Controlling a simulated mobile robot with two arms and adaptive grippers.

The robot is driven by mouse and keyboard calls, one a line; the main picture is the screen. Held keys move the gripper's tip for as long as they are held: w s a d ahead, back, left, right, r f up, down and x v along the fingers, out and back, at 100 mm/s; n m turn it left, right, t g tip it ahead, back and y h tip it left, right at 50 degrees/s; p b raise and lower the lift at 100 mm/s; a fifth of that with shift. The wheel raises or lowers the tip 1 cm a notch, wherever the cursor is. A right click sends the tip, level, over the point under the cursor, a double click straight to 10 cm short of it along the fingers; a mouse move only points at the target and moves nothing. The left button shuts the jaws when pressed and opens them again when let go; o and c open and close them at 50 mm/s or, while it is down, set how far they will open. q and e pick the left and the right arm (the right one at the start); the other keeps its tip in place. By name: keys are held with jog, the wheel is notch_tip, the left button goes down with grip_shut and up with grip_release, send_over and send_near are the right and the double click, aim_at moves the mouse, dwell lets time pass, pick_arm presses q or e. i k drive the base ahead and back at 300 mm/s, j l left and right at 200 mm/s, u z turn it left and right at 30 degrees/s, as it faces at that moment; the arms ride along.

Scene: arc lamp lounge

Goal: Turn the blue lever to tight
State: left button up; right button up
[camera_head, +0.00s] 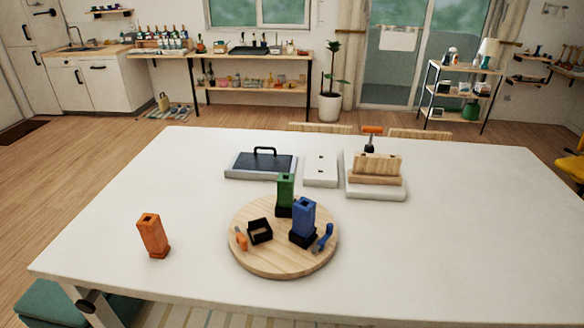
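A round wooden board (272,262) lies on the white table. The blue lever (325,237) is at its right side, beside a blue block (304,217) that stands upright in a black holder (302,240). The lever is tilted, with its upper end to the right; whether it is tight cannot be told. A green block (285,190) stands at the back of the board. A small orange lever (241,239) is beside a black holder (260,231) that looks empty. Neither of my grippers is in view.
An orange block (152,236) stands at the table's left. Behind the board are a dark tray with a handle (262,165), a white plate with two small holes (320,170) and a wooden rack on a white base (376,190). The table's right side (470,230) is clear.

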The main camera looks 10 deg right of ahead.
aim_at(320, 246)
jog(key=k+l+u, duration=0.1)
jog(key=l+u, duration=0.35)
jog(key=l, duration=1.3)
